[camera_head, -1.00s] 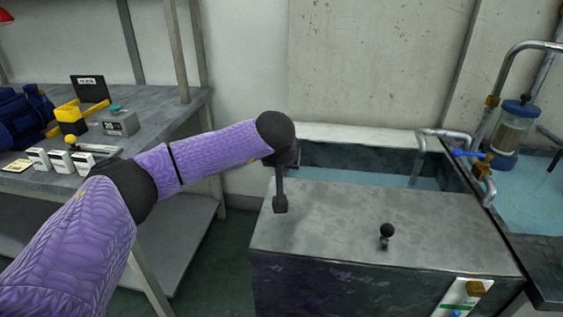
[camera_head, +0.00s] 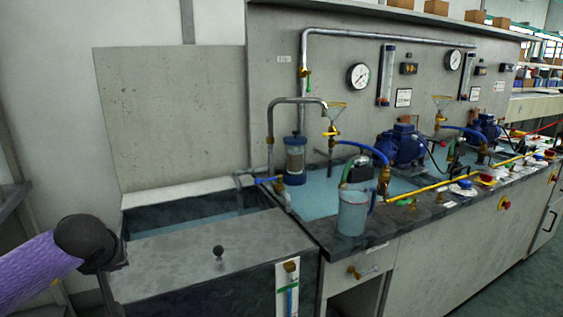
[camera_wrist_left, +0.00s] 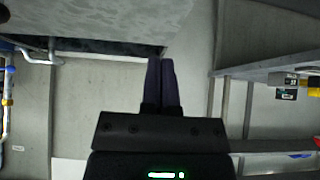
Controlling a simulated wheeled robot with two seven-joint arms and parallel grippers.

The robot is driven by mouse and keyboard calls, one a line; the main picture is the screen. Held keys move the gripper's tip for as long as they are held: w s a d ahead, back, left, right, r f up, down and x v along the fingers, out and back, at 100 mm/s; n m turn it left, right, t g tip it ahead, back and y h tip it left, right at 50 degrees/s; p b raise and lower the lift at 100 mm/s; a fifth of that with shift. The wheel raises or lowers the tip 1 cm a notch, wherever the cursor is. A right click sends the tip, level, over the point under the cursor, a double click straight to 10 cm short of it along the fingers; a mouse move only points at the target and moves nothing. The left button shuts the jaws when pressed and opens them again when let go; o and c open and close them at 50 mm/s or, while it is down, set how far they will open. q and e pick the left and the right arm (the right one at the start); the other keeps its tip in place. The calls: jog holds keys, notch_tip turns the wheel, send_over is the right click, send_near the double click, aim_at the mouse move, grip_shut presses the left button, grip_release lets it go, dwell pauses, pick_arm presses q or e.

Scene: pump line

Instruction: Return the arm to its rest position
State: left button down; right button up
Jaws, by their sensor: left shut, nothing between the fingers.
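My left arm (camera_head: 38,270), in a purple padded sleeve with a dark wrist joint, comes in at the lower left of the head view. Its dark left gripper (camera_head: 106,290) points down near the left edge of the grey sump tank. In the left wrist view the two dark fingers of the left gripper (camera_wrist_left: 161,75) lie side by side, shut with nothing between them. My right gripper is in neither view.
A shelf (camera_wrist_left: 270,68) shows in the wrist view.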

aim_at(139, 286)
pick_arm(q)
jog(key=s+d+f+n+h+p, duration=0.25)
jog(key=d+f+n+h, duration=0.35)
jog(key=d+f+n, duration=0.45)
jog(key=s+d+f+n+h+p, duration=0.1)
jog(key=s+d+f+n+h, duration=0.45)
jog(key=n, duration=0.75)
jog(key=s+a+f+n+g+y+p, duration=0.1)
jog(key=s+a+f+n+y, duration=0.25)
jog(key=s+f+n, duration=0.95)
jog(key=s+a+f+n+y+p, duration=0.3)
jog(key=s+f+n, duration=0.55)
jog(key=n, duration=0.85)
jog(key=s+f+n+g+y, duration=0.1)
jog(key=s+n+g, duration=0.5)
jog(key=s, duration=1.8)
jog(key=n+y, duration=0.1)
jog(key=n, duration=0.3)
jog(key=shift+s+d+f+n+g, duration=0.15)
jog(key=shift+s+n+g, duration=0.15)
jog(key=shift+n, duration=0.05)
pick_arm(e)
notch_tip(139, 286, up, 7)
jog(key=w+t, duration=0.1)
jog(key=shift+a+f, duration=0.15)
